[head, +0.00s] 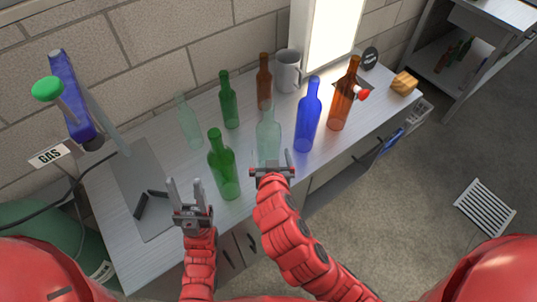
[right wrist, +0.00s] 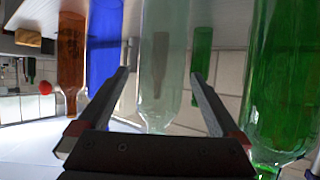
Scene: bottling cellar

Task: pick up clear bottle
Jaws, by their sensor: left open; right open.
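A clear, pale greenish bottle (head: 268,130) stands upright on the workbench, just beyond my right gripper (head: 271,158). My right gripper is open. In the right wrist view the same clear bottle (right wrist: 157,60) shows between the two spread fingers (right wrist: 161,76); I cannot tell how deep it is between them. The picture there is upside down. A second clear bottle (head: 190,125) stands further back at the left, near the wall. My left gripper (head: 185,182) is open and empty over the bench's front left, left of the green bottle.
Close neighbours are a green bottle (head: 223,168), a blue bottle (head: 308,118) and brown bottles (head: 343,97) (head: 264,80). Another green bottle (head: 228,102) and a grey mug (head: 287,72) stand behind.

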